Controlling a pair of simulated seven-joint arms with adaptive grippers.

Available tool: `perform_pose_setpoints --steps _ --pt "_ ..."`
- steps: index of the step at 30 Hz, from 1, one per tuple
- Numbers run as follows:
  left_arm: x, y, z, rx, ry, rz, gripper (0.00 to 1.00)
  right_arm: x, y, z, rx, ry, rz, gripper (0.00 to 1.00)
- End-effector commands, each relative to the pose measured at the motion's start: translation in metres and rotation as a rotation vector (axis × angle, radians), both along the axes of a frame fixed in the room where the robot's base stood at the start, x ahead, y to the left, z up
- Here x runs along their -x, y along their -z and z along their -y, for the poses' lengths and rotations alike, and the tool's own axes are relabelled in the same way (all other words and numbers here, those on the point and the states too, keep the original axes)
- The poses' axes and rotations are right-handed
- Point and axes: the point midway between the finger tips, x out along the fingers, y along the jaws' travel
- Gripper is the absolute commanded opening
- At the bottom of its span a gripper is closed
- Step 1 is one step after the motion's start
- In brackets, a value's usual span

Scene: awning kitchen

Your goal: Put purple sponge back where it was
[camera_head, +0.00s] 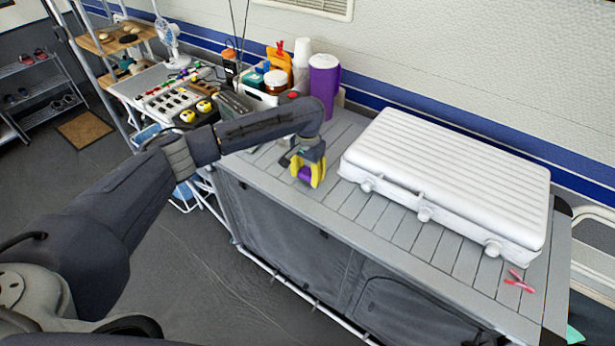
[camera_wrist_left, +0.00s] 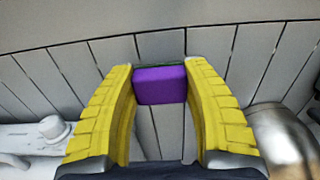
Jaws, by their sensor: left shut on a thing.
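The purple sponge (camera_wrist_left: 160,85) is a small block held between the yellow fingers of my left gripper (camera_wrist_left: 163,108) in the left wrist view. In the head view the left gripper (camera_head: 308,172) points down over the grey slatted counter (camera_head: 345,205), near its left front part, with the sponge (camera_head: 305,173) between its fingers. The gripper is shut on the sponge. I cannot tell whether the sponge touches the counter. My right gripper is not in view.
A large white ribbed case (camera_head: 455,170) covers the counter's right side. A purple tumbler (camera_head: 323,85) and an orange clip-like item (camera_head: 279,62) stand at the back. A pink item (camera_head: 519,281) lies at the right front. Slats left of the case are free.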

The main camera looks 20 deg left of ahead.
Motion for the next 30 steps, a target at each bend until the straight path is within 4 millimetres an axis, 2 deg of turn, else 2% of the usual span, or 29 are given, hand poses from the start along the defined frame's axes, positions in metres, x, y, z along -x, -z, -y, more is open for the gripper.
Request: perform_pose_setpoints --steps 3,15,16,20,30 --pt "0.0002 0.0095 0.0003 0.001 -0.002 0.000 0.22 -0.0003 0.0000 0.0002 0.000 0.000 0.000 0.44" --pt "0.0002 0.0130 0.0002 0.000 0.000 0.000 0.22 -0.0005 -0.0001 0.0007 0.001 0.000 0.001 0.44" --pt "0.0001 0.0125 0.0003 0.000 0.000 0.000 0.54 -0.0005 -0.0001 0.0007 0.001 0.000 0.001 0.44" --pt "0.0001 0.0123 0.0004 0.001 0.000 0.000 0.69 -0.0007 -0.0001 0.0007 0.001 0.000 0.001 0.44" --pt "-0.0001 0.0092 0.0003 0.001 0.000 0.001 0.71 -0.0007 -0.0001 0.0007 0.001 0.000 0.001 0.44"
